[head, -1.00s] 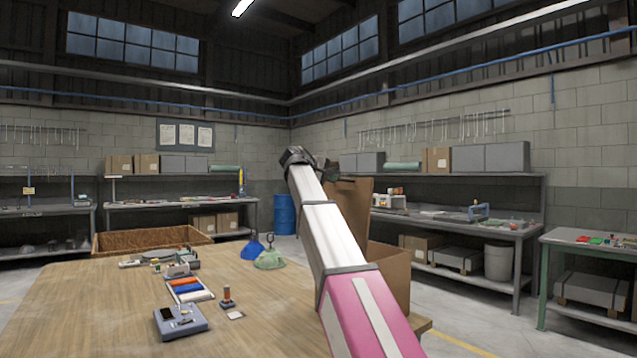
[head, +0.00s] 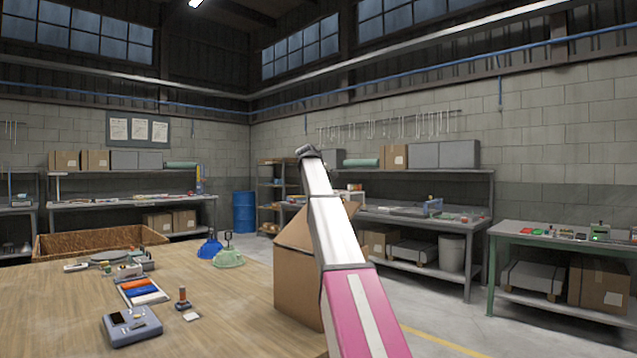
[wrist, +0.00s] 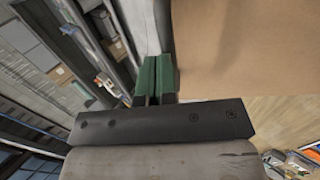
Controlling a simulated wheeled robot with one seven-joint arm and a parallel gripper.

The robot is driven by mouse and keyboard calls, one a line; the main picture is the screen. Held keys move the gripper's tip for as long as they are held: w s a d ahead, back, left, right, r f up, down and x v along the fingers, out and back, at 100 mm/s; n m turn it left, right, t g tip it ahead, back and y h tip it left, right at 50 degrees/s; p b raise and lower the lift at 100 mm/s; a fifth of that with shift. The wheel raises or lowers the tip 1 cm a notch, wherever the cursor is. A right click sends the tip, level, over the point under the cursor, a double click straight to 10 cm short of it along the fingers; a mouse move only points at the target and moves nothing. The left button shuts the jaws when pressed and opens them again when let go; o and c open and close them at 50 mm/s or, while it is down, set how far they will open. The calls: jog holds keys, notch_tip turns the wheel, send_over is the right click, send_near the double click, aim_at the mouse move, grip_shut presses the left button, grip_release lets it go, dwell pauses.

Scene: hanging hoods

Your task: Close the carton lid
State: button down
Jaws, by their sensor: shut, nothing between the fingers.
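The brown carton (head: 296,287) stands at the right end of the wooden table, partly hidden behind my arm. Its lid (head: 296,232) slopes at an angle over the box, neither upright nor flat. In the wrist view, my gripper (wrist: 157,62) is shut, its green fingers together with nothing between them. A large brown cardboard panel (wrist: 245,45) lies close beside the fingers on the right; whether they touch it I cannot tell. In the head view, my gripper is hidden behind my arm.
The wooden table (head: 215,312) holds a grey device (head: 131,325), a tray of coloured blocks (head: 141,291), a blue hood (head: 209,248), a green hood (head: 228,258) and a wicker tray (head: 40,247). Floor is open right of the carton.

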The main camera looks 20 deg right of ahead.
jog(key=shift+g+y, duration=0.5)
jog(key=shift+y, duration=0.2)
jog(key=w+d+f, duration=0.1)
jog(key=d+f, duration=0.1)
jog(key=shift+w+d+f, duration=0.35)
jog(key=shift+w, duration=0.05)
jog(key=shift+s+a+f+x, duration=0.1)
jog(key=shift+a+f+x, duration=0.1)
jog(key=shift+x, duration=2.25)
jog(key=shift+s+a+f+x, duration=0.1)
jog(key=shift+a+x, duration=0.1)
jog(key=shift+x, duration=2.2)
jog(key=shift+a+f+x, duration=0.1)
jog(key=shift+a+x, duration=0.1)
jog(key=shift+x, duration=2.25)
jog(key=shift+w+r, duration=0.1)
jog(key=shift+r, duration=0.25)
notch_tip(320, 180, up, 13)
jog(key=w+d, duration=0.1)
jog(key=d, duration=0.1)
